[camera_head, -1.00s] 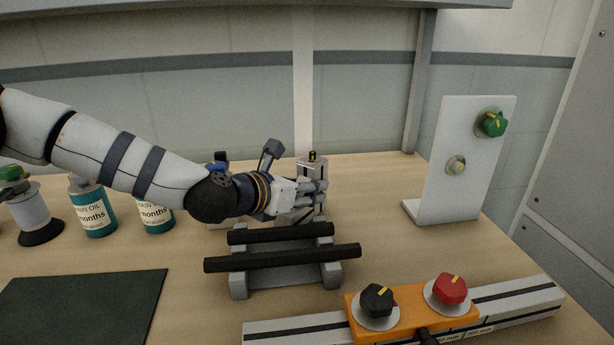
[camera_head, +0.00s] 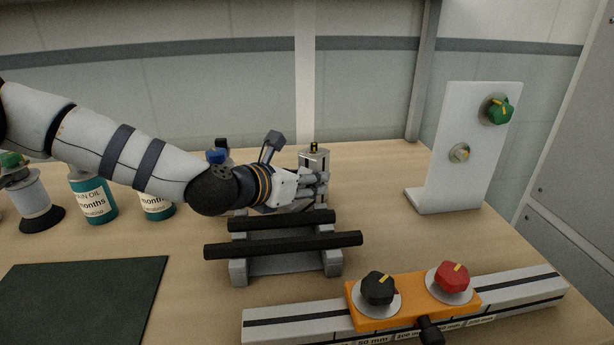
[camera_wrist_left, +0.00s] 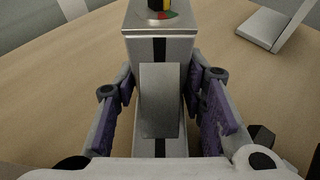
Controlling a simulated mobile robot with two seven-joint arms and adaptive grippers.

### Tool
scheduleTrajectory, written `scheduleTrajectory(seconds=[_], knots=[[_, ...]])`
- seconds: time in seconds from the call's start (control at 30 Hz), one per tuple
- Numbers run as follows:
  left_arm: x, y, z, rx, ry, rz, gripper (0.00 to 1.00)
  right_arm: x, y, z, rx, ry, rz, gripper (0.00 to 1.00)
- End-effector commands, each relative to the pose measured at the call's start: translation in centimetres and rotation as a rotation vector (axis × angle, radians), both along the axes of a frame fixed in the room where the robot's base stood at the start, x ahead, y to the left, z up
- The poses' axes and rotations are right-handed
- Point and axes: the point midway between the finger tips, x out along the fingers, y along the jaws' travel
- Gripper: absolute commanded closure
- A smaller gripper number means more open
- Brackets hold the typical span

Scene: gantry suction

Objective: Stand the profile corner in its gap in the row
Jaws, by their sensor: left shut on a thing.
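My left gripper (camera_head: 316,188) is shut on an upright grey metal block with black slots, which I take to be the profile corner (camera_head: 315,161). A small black knob with a yellow mark is on its top. In the left wrist view the profile corner (camera_wrist_left: 160,47) stands between the purple-padded fingers (camera_wrist_left: 160,110), with a plain grey plate on its near face. Its foot is hidden in both views, so I cannot tell whether it touches the table. The row and its gap are not clear; my arm covers that area. My right gripper is not in view.
In front of the gripper is a grey rack with two black bars (camera_head: 283,245). An orange block (camera_head: 412,300) with black and red knobs sits on a rail at the front. A white upright panel (camera_head: 467,150) stands right, teal bottles (camera_head: 93,198) left, a dark mat (camera_head: 80,300) front left.

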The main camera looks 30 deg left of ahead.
Motion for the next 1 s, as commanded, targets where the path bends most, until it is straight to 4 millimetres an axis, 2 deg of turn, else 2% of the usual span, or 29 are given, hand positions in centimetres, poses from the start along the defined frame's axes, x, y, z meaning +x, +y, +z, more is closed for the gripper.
scheduleTrajectory(seconds=[0.03, 0.1, 0.13, 0.47, 0.7, 1.0], knots=[[0.0, 0.0, 0.1, 0.000, -0.003, 0.000, 0.58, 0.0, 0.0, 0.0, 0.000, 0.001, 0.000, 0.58], [0.0, 0.0, 0.1, 0.000, -0.004, 0.000, 0.43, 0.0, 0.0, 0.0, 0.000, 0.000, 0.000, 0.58], [0.0, 0.0, 0.1, 0.000, -0.004, 0.000, 0.40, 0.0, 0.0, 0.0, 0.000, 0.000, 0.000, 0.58], [-0.4, 0.1, 0.2, -0.001, 0.000, 0.001, 0.40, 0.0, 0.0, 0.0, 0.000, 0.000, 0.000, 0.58], [-4.7, 0.6, 2.2, -0.007, -0.007, 0.000, 0.40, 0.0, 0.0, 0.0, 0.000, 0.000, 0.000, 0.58], [-6.8, 1.0, 2.9, -0.001, -0.002, 0.000, 0.40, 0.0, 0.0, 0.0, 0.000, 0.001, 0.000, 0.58]])
